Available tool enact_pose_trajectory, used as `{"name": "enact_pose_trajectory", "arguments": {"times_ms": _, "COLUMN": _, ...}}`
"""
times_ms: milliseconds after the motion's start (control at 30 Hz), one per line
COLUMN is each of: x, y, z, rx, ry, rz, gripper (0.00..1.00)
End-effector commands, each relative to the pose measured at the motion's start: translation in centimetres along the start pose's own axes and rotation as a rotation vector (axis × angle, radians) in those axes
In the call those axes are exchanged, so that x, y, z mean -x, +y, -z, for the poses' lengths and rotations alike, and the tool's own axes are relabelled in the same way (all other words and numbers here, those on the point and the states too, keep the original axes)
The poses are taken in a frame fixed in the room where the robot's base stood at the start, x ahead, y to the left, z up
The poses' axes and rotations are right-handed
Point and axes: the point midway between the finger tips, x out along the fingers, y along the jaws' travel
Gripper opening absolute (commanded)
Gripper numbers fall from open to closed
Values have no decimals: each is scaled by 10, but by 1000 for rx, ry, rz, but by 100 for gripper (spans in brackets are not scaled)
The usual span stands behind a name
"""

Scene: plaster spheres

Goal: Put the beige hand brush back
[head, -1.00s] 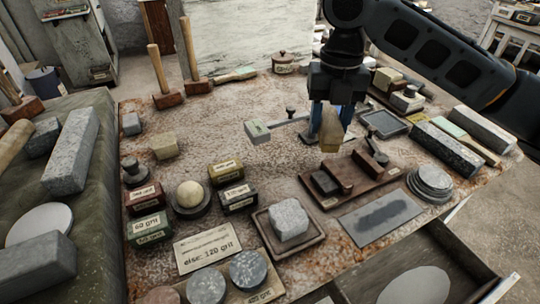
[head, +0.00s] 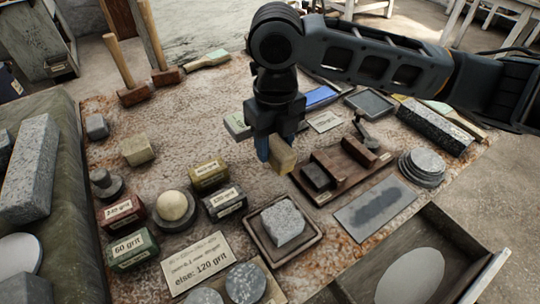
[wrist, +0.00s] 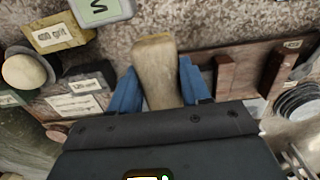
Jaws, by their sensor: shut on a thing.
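My gripper (head: 276,146) is shut on the beige hand brush (head: 284,157), which shows as a beige block below the blue fingers. In the wrist view the brush (wrist: 155,62) lies between the two blue fingers, pointing away from the palm. In the head view it is just behind the left end of the brown wooden rack (head: 327,195); whether it touches anything is hard to tell. The rack holds a dark block (head: 316,177) and brown upright pieces.
A stone block in a square tray (head: 318,236), grit boxes (head: 224,203) and a pale sphere (head: 172,205) stand in front and left. A grey slate (head: 375,208) and stacked discs (head: 421,167) lie right. An open drawer (head: 462,270) juts out below. Bare tabletop (head: 195,130) lies left.

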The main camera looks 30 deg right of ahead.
Motion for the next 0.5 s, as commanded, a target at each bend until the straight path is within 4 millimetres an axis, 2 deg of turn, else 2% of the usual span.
{"name": "enact_pose_trajectory", "arguments": {"times_ms": 100, "x": -5, "y": 8, "z": -1, "rx": 0, "ry": 0, "rz": 0, "gripper": 22}}
{"name": "enact_pose_trajectory", "arguments": {"times_ms": 233, "x": -11, "y": 9, "z": -1, "rx": -2, "ry": 0, "rz": 0, "gripper": 22}}
{"name": "enact_pose_trajectory", "arguments": {"times_ms": 500, "x": -44, "y": 9, "z": -1, "rx": -3, "ry": 0, "rz": 0, "gripper": 22}}
